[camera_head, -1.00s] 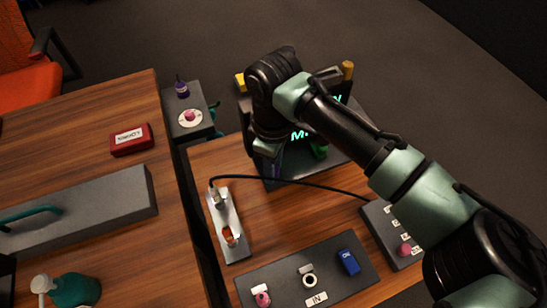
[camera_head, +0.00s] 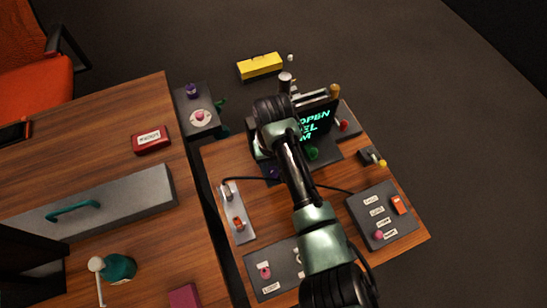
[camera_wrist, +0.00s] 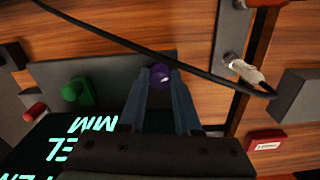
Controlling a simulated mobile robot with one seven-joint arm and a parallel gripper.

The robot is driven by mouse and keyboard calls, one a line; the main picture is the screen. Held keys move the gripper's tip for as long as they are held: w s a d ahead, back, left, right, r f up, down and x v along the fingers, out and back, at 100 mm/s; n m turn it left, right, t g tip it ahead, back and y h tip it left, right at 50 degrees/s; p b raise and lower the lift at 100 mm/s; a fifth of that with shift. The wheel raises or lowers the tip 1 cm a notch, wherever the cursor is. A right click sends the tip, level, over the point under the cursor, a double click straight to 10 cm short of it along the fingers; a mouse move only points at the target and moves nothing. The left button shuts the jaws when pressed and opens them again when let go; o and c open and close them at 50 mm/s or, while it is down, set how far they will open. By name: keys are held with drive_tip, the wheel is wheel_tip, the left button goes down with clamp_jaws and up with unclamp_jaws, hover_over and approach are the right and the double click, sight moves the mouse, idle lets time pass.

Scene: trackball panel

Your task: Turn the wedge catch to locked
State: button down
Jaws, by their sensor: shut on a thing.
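My gripper (camera_wrist: 160,74) is shut on a purple ball-shaped knob (camera_wrist: 159,77), which sits between its two dark fingertips in the wrist view. In the head view my wrist and forearm cover most of the gripper. I cannot tell from these frames which part is the wedge catch or read its position. A green knob (camera_head: 312,153) and a red knob (camera_head: 343,125) are to the right of the gripper.
A black cable (camera_head: 325,187) crosses the desk close to the gripper, from a power strip (camera_head: 239,215). A labelled switch panel (camera_head: 362,213) is at right and another grey panel (camera_head: 273,286) in front. A small block with a yellow-tipped lever (camera_head: 381,162) is at the right edge.

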sight(273, 171)
drive_tip(key=m+p, duration=0.2)
drive_tip(key=m, duration=0.2)
drive_tip(key=shift+s+m+p, duration=0.1)
drive_tip(key=shift+m+p, duration=0.2)
drive_tip(key=shift+p, duration=0.05)
idle(0.5)
drive_tip(key=c, duration=0.6)
unclamp_jaws()
drive_tip(key=shift+r, duration=0.1)
wheel_tip(273, 171, up, 13)
